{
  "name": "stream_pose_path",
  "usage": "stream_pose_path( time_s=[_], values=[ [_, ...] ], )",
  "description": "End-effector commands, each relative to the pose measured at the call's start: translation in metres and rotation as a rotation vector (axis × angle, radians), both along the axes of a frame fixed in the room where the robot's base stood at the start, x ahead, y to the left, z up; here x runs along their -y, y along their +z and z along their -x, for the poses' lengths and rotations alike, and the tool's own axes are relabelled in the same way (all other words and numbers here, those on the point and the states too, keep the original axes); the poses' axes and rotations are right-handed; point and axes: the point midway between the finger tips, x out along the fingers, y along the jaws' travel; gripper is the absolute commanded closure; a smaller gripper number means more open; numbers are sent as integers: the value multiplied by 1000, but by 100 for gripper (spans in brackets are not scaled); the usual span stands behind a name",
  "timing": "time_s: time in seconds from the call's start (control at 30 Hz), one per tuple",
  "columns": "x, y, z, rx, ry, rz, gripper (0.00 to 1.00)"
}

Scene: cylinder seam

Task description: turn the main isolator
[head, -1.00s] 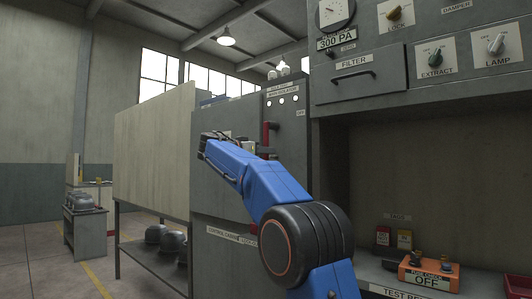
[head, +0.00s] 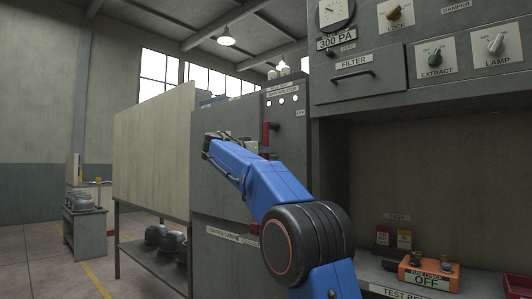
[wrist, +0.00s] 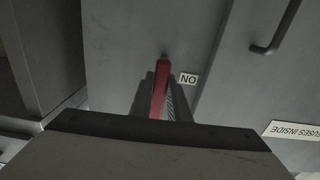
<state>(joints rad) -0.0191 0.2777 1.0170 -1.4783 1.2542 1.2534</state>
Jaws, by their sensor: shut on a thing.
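The main isolator's red handle (head: 265,134) is on the grey cabinet front, below a label strip and a row of small white lamps. In the wrist view the red handle (wrist: 160,90) stands between the two fingers of my gripper (wrist: 160,104), which is shut on it. An ON label (wrist: 187,79), upside down in that view, is just beside the handle. In the head view a small OFF label (head: 300,112) is to the right of the handle. My blue arm hides most of my gripper and the lower handle there.
A cabinet pull handle (wrist: 276,30) and an upside-down FUSES INSIDE label (wrist: 294,132) are at the right in the wrist view. A pale panel (head: 150,150) is left of the cabinet. At right are the bench alcove and an orange box (head: 428,276).

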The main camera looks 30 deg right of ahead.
Motion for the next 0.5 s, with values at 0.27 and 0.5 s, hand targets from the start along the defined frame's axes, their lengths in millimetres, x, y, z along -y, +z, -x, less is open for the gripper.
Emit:
stream_pose_path(
  time_s=[0.27,0.5],
  values=[
    [5,2,16,-141,0,50,100],
    [13,8,37,-343,-1,124,100]
  ],
)
